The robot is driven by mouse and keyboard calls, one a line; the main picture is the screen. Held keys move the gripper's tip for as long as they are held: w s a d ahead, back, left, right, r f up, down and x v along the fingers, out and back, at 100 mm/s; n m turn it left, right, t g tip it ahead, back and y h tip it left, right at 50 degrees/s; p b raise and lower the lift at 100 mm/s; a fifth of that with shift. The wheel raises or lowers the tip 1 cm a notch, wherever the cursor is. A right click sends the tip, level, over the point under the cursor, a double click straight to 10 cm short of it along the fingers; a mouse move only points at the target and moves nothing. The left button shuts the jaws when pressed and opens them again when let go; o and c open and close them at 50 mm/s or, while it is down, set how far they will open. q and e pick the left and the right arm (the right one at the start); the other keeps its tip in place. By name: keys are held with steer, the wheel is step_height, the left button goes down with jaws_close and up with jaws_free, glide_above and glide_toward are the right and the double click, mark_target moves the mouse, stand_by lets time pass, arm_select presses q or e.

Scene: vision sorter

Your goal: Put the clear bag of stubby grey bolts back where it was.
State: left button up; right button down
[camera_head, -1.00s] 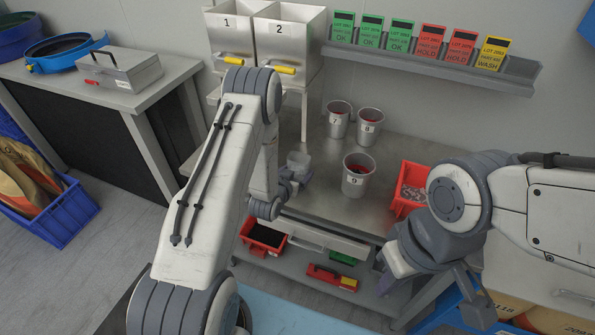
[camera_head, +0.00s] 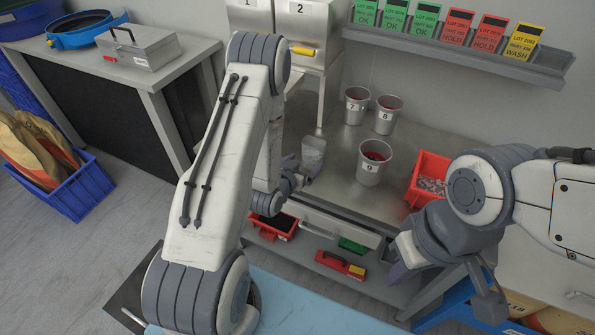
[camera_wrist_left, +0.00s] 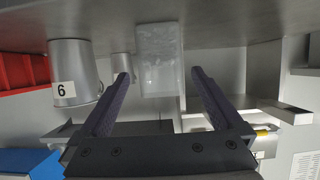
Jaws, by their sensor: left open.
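A translucent, pale container-like thing (camera_head: 313,152) stands on the metal table. It also shows in the left wrist view (camera_wrist_left: 160,60), beyond and between the spread fingers. I cannot tell whether it is the bag or whether bolts are inside. My left gripper (camera_head: 297,175) is open and empty beside it; its two dark fingers show apart in the left wrist view (camera_wrist_left: 158,85). My right gripper (camera_head: 398,268) hangs in front of the table at the right, and its fingers are not clear. Small grey pieces (camera_head: 432,186) lie in a red bin (camera_head: 414,182); no bag is clearly recognisable.
Above is a ledge (camera_head: 460,55) with coloured lot cards. Two numbered hoppers (camera_head: 300,35) stand behind. Below are a red tray (camera_head: 272,226) and a red case (camera_head: 340,264).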

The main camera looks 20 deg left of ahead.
arm_select(q)
steer(key=shift+v, duration=1.1)
steer(key=s+d+r+m+g+h+p, duration=0.1)
steer(key=s+d+r+g, duration=0.15)
steer(key=d, duration=0.25)
steer(key=s+d+r+m+g+p, duration=0.1)
steer(key=s+d+r+m+g, duration=0.1)
steer(key=d+r, duration=0.25)
steer(key=s+d+r+m+g+h, duration=0.1)
steer(key=s+d+r+g, duration=0.15)
steer(key=d, duration=0.25)
steer(key=s+d+r+m+g, duration=0.1)
steer(key=s+r, duration=0.4)
steer(key=s, duration=0.5)
steer(key=s+d+r+m+g+y, duration=0.1)
steer(key=s+r+g, duration=0.4)
steer(key=s, duration=0.6)
steer(key=shift+s+d+r+m+g, duration=0.2)
steer(key=shift+s+d+m+g, duration=0.25)
steer(key=shift+d, duration=0.5)
